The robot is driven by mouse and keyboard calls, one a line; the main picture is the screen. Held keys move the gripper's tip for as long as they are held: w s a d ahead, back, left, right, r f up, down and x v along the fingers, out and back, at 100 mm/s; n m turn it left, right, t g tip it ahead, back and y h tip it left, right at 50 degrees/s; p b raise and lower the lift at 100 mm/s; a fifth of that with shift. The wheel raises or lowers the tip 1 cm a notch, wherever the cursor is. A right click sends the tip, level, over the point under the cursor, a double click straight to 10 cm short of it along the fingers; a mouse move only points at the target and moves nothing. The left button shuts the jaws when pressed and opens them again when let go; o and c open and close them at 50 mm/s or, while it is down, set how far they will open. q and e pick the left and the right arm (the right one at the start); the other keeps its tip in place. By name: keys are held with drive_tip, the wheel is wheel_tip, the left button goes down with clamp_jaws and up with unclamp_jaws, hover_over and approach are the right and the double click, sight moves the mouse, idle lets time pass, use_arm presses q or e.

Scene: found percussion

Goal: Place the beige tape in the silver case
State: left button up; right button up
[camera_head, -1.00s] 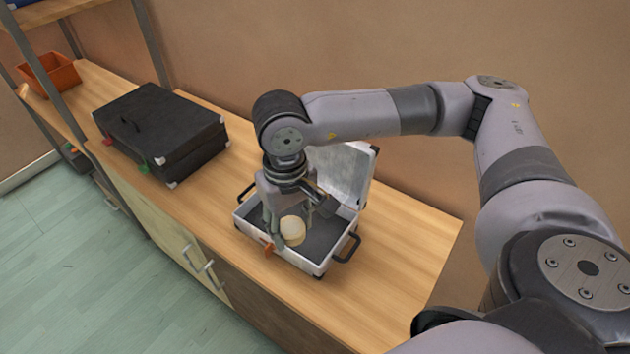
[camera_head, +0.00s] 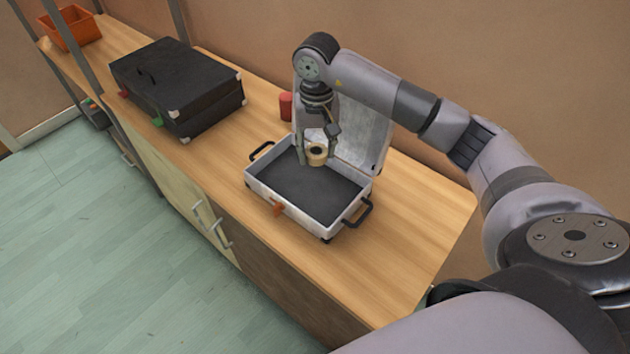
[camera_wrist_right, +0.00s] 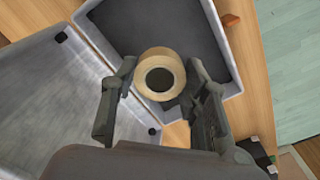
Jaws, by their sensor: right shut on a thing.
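The beige tape (camera_head: 317,160) is a short roll with a dark hole. My right gripper (camera_head: 318,147) is shut on it and holds it at the back of the silver case (camera_head: 335,222), by the raised lid (camera_head: 362,130). In the right wrist view the tape (camera_wrist_right: 160,57) sits between the two fingers of my right gripper (camera_wrist_right: 161,68), with the case's dark lining beyond it. The case is open, and the visible part of its dark floor is bare. Whether the tape touches the case is hard to tell. My left gripper is not in view.
A closed black case (camera_head: 180,85) lies on the wooden counter (camera_head: 425,215) to the left. A red cylinder (camera_head: 286,107) stands behind the silver case. An orange bin (camera_head: 72,28) is at the far left. The counter right of the silver case is clear.

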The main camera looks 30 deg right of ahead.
hover_over(316, 191)
wheel_tip(316, 191, down, 7)
drive_tip(key=shift+s+f+p, duration=0.1)
drive_tip(key=shift+f+p, duration=0.1)
drive_tip(key=shift+p, duration=0.2)
drive_tip(key=shift+f, duration=0.55)
wheel_tip(316, 191, down, 4)
drive_tip(key=shift+r, duration=0.1)
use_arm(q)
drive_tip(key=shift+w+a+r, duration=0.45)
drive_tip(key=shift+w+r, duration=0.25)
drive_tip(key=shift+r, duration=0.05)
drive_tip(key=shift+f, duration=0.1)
use_arm(e)
drive_tip(key=shift+f, duration=0.2)
drive_tip(key=o, duration=1)
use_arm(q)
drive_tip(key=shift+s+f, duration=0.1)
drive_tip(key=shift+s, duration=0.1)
use_arm(e)
drive_tip(key=shift+o, duration=0.2)
